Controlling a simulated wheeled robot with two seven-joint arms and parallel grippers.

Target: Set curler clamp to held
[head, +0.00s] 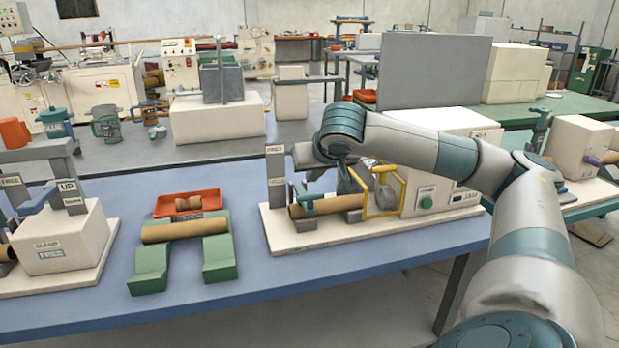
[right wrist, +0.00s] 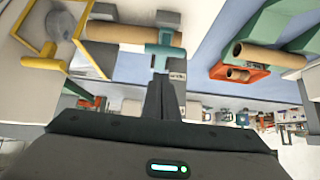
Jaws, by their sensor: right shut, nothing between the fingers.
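The curler clamp is a teal T-shaped piece (head: 315,192) over the left end of a brown cardboard tube (head: 341,203) on the middle cream machine (head: 300,238). In the right wrist view the clamp (right wrist: 165,50) shows just beyond my fingertips, with the tube (right wrist: 135,37) behind it. My right gripper (right wrist: 164,84) is shut and empty, its fingers pointing at the clamp; I cannot tell whether they touch it. In the head view my own arm and hand partly hide this area. My left gripper is not in view.
A yellow guard frame (head: 385,190) stands right of the clamp and a grey labelled post (head: 275,165) left of it. A green stand (head: 218,262) with a tube and an orange tray (head: 188,204) sit further left. The blue table front (head: 330,285) is clear.

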